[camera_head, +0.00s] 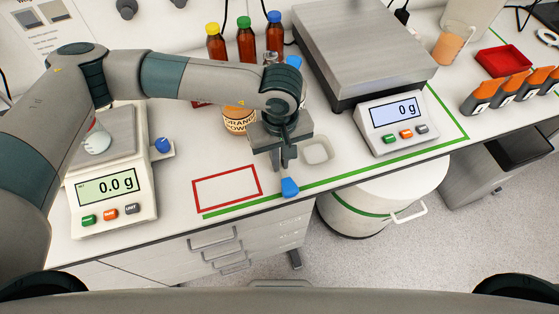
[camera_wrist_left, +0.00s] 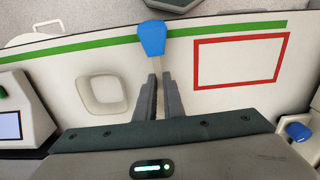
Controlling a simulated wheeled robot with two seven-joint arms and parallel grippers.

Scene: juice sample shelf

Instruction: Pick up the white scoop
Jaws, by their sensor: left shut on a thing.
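My left gripper (camera_head: 285,166) is shut on a tool with a blue end (camera_head: 290,187) and a pale shaft, low over the front of the bench. In the left wrist view, the blue end (camera_wrist_left: 152,38) sticks out past the fingertips and the shaft runs back between the fingers (camera_wrist_left: 159,85). Its far part is hidden by the fingers, so I cannot tell whether it is the white scoop. A small white square dish (camera_head: 317,151) lies on the bench beside the gripper; it also shows in the left wrist view (camera_wrist_left: 103,91). My right gripper is not in view.
A jar labelled orange powder (camera_head: 238,121) stands behind the gripper. A balance (camera_head: 112,190) reading 0.0 g is at left; a large scale (camera_head: 360,60) is at right. A red outline (camera_head: 226,187) on the bench is empty. Several brown bottles (camera_head: 246,42) stand behind.

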